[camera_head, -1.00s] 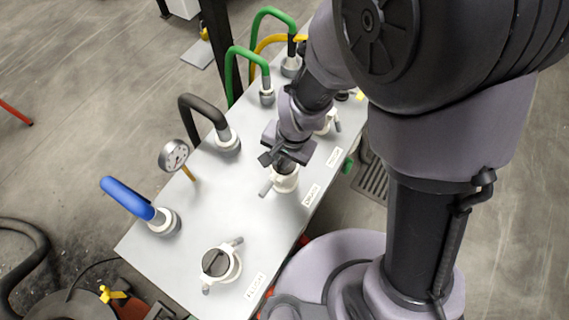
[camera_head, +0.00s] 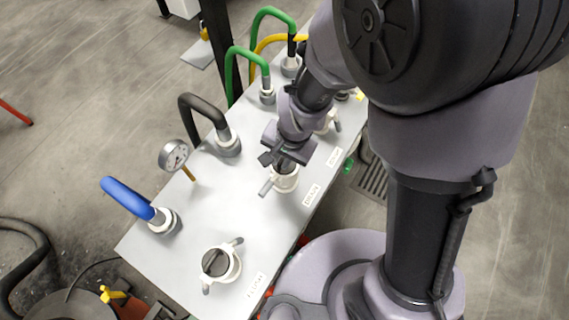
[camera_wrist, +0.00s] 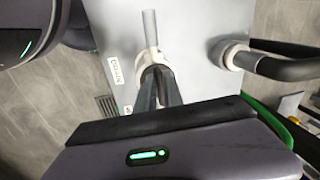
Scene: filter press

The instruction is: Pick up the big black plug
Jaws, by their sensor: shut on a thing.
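My gripper (camera_head: 284,159) points down at the middle white coupling (camera_head: 285,181) on the grey metal table (camera_head: 190,262). It is shut on the big black plug, at the mouth of that coupling. The fingers hide most of the plug in both views. In the wrist view the two dark fingers (camera_wrist: 158,78) come together at the white coupling (camera_wrist: 150,60), whose grey lever points away. I cannot tell how far the plug sits inside the coupling.
Another white coupling (camera_head: 232,264) with levers and a dark round middle stands at the table's near end.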

